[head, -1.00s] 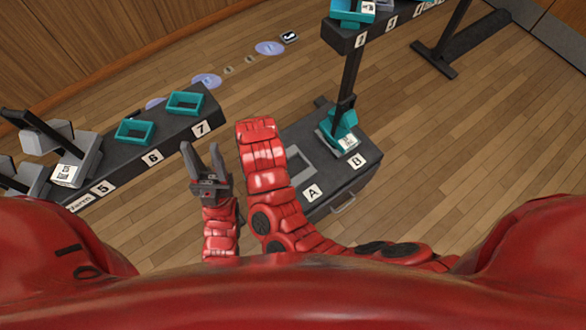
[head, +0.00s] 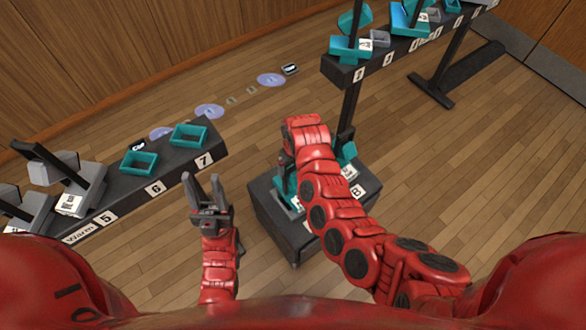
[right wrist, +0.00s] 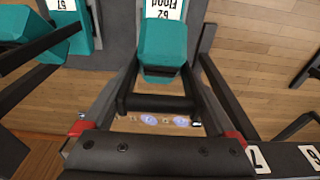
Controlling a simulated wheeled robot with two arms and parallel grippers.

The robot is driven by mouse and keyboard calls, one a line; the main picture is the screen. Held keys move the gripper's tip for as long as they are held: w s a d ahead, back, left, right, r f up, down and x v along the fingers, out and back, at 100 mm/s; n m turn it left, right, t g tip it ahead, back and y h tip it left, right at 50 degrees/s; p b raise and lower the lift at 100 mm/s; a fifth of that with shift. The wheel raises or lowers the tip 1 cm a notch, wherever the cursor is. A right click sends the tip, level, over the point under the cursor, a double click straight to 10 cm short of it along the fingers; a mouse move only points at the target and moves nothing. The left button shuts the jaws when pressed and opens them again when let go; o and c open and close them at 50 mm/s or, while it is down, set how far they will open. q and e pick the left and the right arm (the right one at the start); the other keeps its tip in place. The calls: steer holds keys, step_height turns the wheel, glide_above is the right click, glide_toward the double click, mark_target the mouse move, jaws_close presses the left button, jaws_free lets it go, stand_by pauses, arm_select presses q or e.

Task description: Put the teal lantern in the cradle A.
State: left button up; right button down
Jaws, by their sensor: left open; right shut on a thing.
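A teal lantern (head: 284,184) with a white label is at cradle A on the dark cart (head: 275,225), largely hidden by my right arm in the head view. The right wrist view shows this lantern (right wrist: 170,45), labelled "62 Flood", between the fingers of my right gripper (right wrist: 160,103), which is shut on its dark yoke. Whether its base is seated in cradle A or just above it, I cannot tell. My left gripper (head: 208,192) is open and empty, left of the cart.
Another teal lantern (head: 346,152) stands at B beside it. A dark rack with teal empty trays (head: 189,136) and grey lanterns (head: 65,170) is at left. A raised bar (head: 347,73) with teal lanterns is at upper right.

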mark_target(293, 169)
steer(key=shift+w+d+f, duration=0.15)
steer(key=shift+f, duration=1.6)
steer(key=shift+f, duration=0.15)
jaws_free()
steer(key=shift+r, duration=0.25)
steer(key=r, duration=0.4)
steer(key=s+r, duration=0.1)
steer(key=r, duration=0.2)
steer(key=d+r, duration=0.1)
steer(key=r, duration=0.3)
steer(key=shift+s+r, duration=0.15)
steer(key=shift+r, duration=0.2)
